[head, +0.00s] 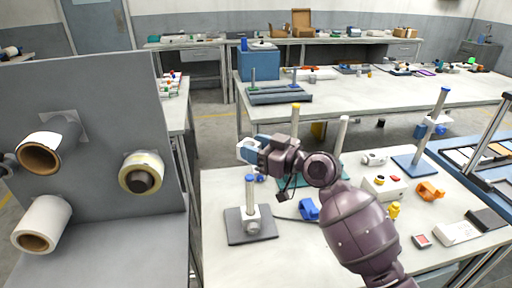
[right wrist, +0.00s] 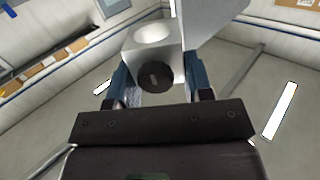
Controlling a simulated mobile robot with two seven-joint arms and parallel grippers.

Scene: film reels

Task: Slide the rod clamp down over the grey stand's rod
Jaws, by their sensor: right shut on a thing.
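The grey stand (head: 236,229) stands on the near table, its upright rod (head: 249,195) tipped in blue. A pale block sits low around this rod. My right gripper (head: 253,149) is shut on the rod clamp (head: 246,155), a pale grey block. In the right wrist view the clamp (right wrist: 172,50) sits between the blue fingers, with a round hollow on its upper face and a dark knob below. In the head view the clamp appears just above the rod's tip, apart from it. Exact alignment cannot be told. My left gripper is not in view.
A yellow-tipped rod (head: 295,121) and a pale rod (head: 342,134) rise behind my right gripper. A blue-based stand (head: 416,165) is at right. Blue, orange and yellow small parts lie on the table. A grey panel (head: 95,110) with rolls stands at left.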

